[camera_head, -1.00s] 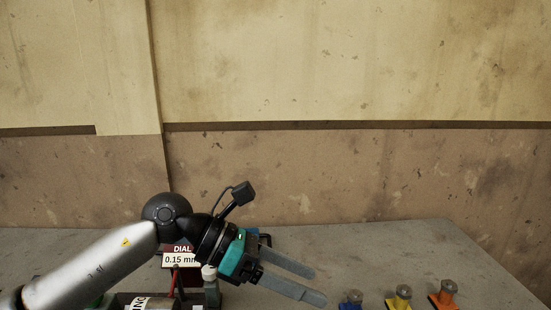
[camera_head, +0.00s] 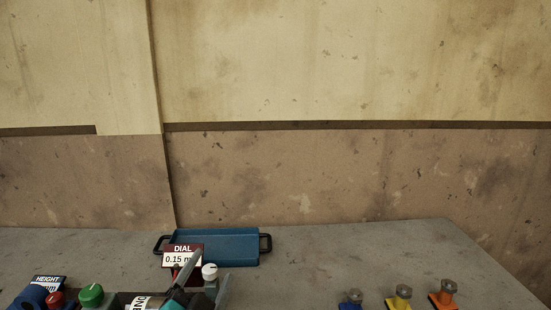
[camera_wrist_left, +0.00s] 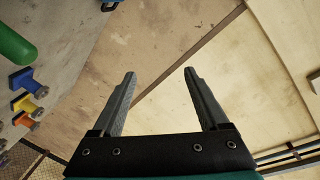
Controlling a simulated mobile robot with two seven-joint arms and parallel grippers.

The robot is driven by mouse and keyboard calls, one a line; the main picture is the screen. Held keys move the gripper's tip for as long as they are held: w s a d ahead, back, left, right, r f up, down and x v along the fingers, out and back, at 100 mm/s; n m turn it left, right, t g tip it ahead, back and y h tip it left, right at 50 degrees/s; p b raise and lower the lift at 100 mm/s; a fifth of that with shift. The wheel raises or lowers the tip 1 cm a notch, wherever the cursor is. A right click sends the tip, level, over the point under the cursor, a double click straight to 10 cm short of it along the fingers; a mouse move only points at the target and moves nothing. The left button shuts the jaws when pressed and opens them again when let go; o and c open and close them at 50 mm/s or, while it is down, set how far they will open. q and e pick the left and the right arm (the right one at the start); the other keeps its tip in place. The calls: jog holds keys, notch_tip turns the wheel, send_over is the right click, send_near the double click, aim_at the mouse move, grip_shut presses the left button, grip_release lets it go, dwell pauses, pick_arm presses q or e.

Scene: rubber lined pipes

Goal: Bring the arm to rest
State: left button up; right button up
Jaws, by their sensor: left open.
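My left gripper (camera_head: 213,264) shows at the bottom of the head view, left of centre, with only its grey fingers and a little of its body in the picture. Its fingers point up and stand apart. In the left wrist view the left gripper (camera_wrist_left: 160,73) is open, with nothing between its fingers and the stained wall beyond. The rest of the left arm is out of the head view. My right gripper is not in view.
A blue tray (camera_head: 215,245) with black handles stands at the back of the grey table (camera_head: 320,265), behind a DIAL sign (camera_head: 182,256). Blue (camera_head: 351,300), yellow (camera_head: 399,298) and orange (camera_head: 444,295) pieces stand front right. A green knob (camera_head: 91,294) is front left.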

pick_arm(q)
jog(key=s+a+f+n+g+y, duration=0.1)
jog(key=s+a+f+n+g, duration=0.15)
jog(key=s+f+g, duration=0.35)
jog(key=s+a+f+n+g+y, duration=0.1)
jog(key=s+a+f+n, duration=0.2)
jog(key=f, duration=0.4)
jog(key=s+f+n+g, duration=0.1)
jog(key=s+f+g, duration=0.25)
jog(key=s, duration=0.35)
jog(key=s+f+n+g, duration=0.1)
jog(key=s+f+g, duration=0.25)
jog(key=s, duration=0.45)
notch_tip(320, 180, down, 25)
jog(key=s, duration=0.3)
jog(key=s+a+f+g+b, duration=0.1)
jog(key=s+f+g, duration=0.1)
jog(key=s+f, duration=1)
jog(key=shift+s+a+f+h, duration=0.3)
jog(key=shift+s+a, duration=0.1)
jog(key=shift+s, duration=0.8)
jog(key=shift+s, duration=0.1)
